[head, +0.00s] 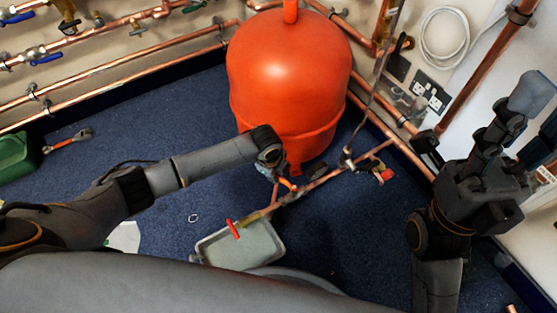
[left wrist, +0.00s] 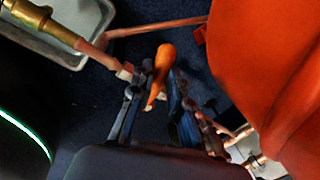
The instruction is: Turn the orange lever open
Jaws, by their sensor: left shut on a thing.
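The orange lever (head: 287,184) sits on a small valve on the copper pipe below the orange tank. In the left wrist view the orange lever (left wrist: 161,72) stands between my two fingers, rounded end away from the palm. My left gripper (head: 272,165) reaches in from the left and is shut on the lever; it also shows in the left wrist view (left wrist: 157,95). The valve body under the lever is mostly hidden by the fingers. My right gripper (head: 536,122) is raised at the right, its fingers apart and empty, far from the lever.
The orange tank (head: 288,75) stands right behind the lever. A copper pipe (head: 320,182) runs diagonally past it, with a red handle (head: 233,229) above a grey tray (head: 240,250). Wall pipes (head: 110,72) with blue-handled valves line the back left.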

